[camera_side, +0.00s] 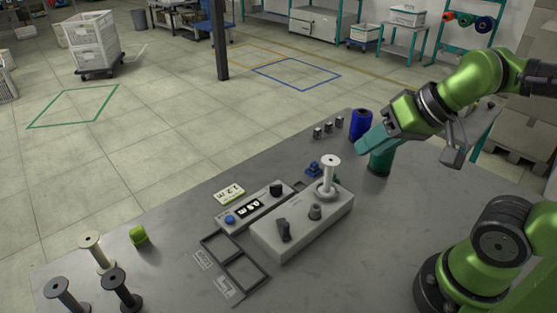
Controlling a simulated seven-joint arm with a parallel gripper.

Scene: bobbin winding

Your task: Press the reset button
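A round blue button (230,218) sits at the left end of a slim grey control panel (256,203) with a small display and a black knob. I take it for the reset button, but its label is too small to read. My gripper (364,150) is at the right, well away from the button, with teal fingers pointing down and left. It is above or in front of a dark green thread cone (380,164) standing on the table. Whether it touches the cone or whether its fingers are apart cannot be told.
A winder box (290,235) with a white bobbin (329,175) on top stands beside the panel. A blue thread cone (360,124) is behind my gripper.

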